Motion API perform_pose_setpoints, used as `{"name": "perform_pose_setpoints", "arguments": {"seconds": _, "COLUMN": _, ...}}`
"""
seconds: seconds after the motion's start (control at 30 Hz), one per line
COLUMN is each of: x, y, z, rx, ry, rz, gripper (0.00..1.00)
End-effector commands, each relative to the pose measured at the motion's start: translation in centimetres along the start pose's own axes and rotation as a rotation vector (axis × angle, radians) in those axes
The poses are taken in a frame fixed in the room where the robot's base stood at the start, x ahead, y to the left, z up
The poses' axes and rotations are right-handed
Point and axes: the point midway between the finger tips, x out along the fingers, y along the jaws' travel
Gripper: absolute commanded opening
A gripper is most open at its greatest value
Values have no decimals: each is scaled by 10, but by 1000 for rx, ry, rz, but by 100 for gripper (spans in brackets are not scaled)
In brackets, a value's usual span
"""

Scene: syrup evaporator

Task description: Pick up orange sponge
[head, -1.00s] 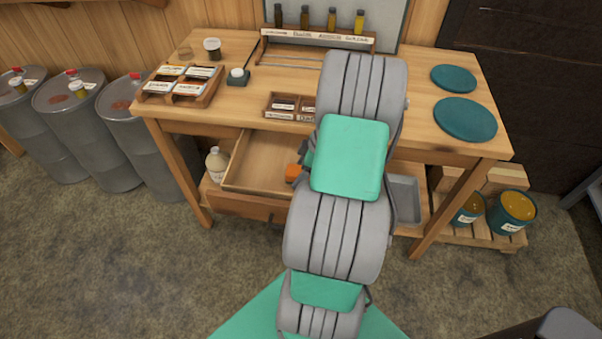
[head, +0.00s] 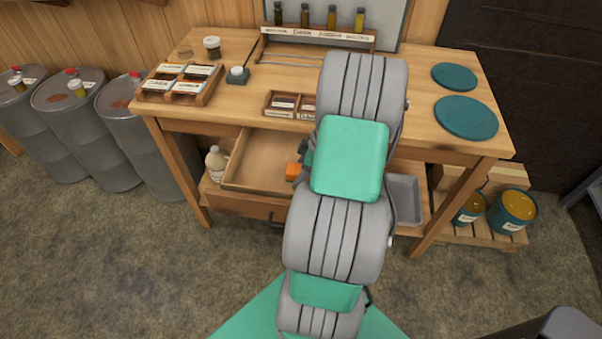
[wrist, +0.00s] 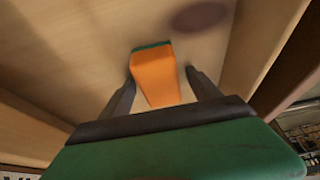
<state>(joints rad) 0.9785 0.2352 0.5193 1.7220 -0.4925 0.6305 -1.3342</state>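The orange sponge (wrist: 157,78) has a green face at its far end and lies between the two fingers of my gripper (wrist: 160,80) in the wrist view. The left finger is close beside it, and a narrow gap shows on the right. My gripper looks open around the sponge. In the head view the sponge (head: 292,170) shows as a small orange block at the right of the open drawer (head: 258,160), beside my arm. My arm hides most of my gripper there.
The drawer's side walls flank my gripper. A grey tray (head: 405,200) is right of my arm. Drums (head: 70,120) stand left.

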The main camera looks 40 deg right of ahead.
Motion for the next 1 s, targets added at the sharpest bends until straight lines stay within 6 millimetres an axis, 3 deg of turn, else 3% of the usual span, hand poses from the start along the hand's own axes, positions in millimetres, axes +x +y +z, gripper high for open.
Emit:
{"name": "perform_pose_setpoints", "arguments": {"seconds": 0.83, "x": 0, "y": 0, "z": 0, "rx": 0, "ry": 0, "rz": 0, "gripper": 2}}
{"name": "perform_pose_setpoints", "arguments": {"seconds": 1.0, "x": -1, "y": 0, "z": 0, "rx": 0, "ry": 0, "rz": 0, "gripper": 0}}
